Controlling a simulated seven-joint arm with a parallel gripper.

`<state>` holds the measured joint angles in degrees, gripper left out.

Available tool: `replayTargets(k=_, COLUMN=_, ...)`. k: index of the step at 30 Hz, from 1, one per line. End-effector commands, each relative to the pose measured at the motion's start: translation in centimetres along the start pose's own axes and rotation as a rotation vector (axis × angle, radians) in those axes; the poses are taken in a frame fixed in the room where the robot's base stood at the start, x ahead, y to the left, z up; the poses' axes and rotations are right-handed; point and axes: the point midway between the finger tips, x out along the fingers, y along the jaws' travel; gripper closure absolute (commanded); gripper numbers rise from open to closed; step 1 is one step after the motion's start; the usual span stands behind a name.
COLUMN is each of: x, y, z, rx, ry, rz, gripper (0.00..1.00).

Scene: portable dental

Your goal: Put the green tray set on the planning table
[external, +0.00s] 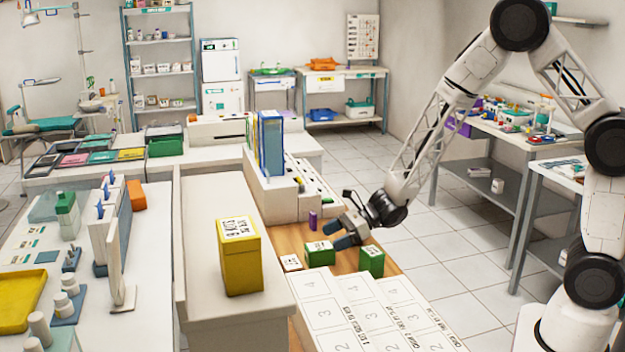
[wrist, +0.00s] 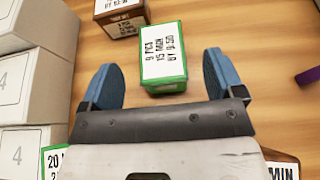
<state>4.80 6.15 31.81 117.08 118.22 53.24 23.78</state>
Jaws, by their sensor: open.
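A second green box (external: 371,262) stands to the right, partly seen at the wrist view's bottom left (wrist: 48,163). I cannot tell which green box is the tray set. White numbered blocks (external: 345,310) lie at the table's front.
A brown box (wrist: 122,20) with a white label lies past the green box, another (wrist: 281,157) at the wrist view's lower right. A purple object (external: 313,220) stands behind. A yellow box (external: 240,262) stands on a raised white counter (external: 205,210) at left.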

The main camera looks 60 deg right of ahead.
Motion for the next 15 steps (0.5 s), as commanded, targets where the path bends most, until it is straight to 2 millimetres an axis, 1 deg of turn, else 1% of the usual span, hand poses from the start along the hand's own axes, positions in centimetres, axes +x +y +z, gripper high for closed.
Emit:
replayTargets(k=11, x=0.06, y=0.00, z=-0.14, rx=0.000, ry=0.000, rz=0.000, gripper=0.13)
replayTargets(k=15, x=0.31, y=0.02, z=-0.78, rx=0.000, ry=0.001, rz=0.001, gripper=0.13)
